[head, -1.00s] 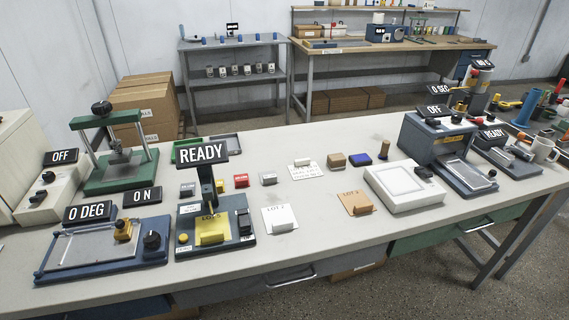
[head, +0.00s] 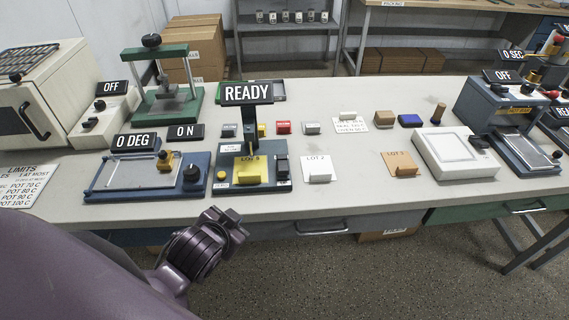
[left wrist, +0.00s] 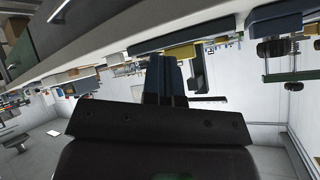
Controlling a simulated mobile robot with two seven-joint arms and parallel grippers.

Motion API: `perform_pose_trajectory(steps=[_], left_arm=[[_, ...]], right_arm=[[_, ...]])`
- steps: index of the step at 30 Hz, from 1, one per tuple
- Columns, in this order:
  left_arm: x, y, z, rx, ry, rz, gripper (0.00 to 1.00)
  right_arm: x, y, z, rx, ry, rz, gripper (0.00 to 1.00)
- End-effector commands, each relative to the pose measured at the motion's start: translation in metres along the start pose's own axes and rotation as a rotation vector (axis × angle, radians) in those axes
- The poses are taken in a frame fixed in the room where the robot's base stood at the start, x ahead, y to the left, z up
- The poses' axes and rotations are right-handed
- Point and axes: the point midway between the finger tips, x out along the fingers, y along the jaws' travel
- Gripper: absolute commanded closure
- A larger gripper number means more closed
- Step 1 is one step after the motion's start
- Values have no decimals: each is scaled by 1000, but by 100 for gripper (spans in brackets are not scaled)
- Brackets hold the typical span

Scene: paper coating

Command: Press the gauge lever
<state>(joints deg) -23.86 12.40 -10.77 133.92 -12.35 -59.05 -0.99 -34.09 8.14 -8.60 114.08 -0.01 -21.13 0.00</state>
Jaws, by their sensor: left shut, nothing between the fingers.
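The gauge (head: 231,178) is a blue-based device on the table under a READY sign (head: 247,92). A yellow LOT piece (head: 250,172) sits on its base. My left gripper (head: 226,222) is in front of the table edge, below and apart from the gauge. Its shut, empty fingers show in the left wrist view (left wrist: 166,78), where the scene appears upside down. My right gripper is out of view.
A blue plate device (head: 130,190) with 0 DEG and ON signs stands left of the gauge. White (head: 318,170) and tan (head: 400,164) LOT pieces lie to its right, then a white box (head: 455,152). Small blocks lie behind. The table front between pieces is clear.

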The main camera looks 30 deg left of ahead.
Motion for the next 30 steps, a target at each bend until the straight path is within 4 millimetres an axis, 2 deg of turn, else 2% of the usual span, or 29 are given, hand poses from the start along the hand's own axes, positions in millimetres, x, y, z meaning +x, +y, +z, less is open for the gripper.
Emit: perform_pose_trajectory(steps=[8,12,15,21,24,30], left_arm=[[5,-15,-109,246,399,-154,100],[-3,-11,-164,396,635,-221,100],[-12,-3,-197,507,796,-259,100],[-34,22,-248,741,1104,-312,100],[-46,38,-267,868,1252,-329,100],[-65,72,-287,1143,1527,-335,100]], right_arm=[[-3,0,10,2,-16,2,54],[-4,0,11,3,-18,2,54],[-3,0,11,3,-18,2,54],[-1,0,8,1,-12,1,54],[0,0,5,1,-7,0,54],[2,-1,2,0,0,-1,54]])
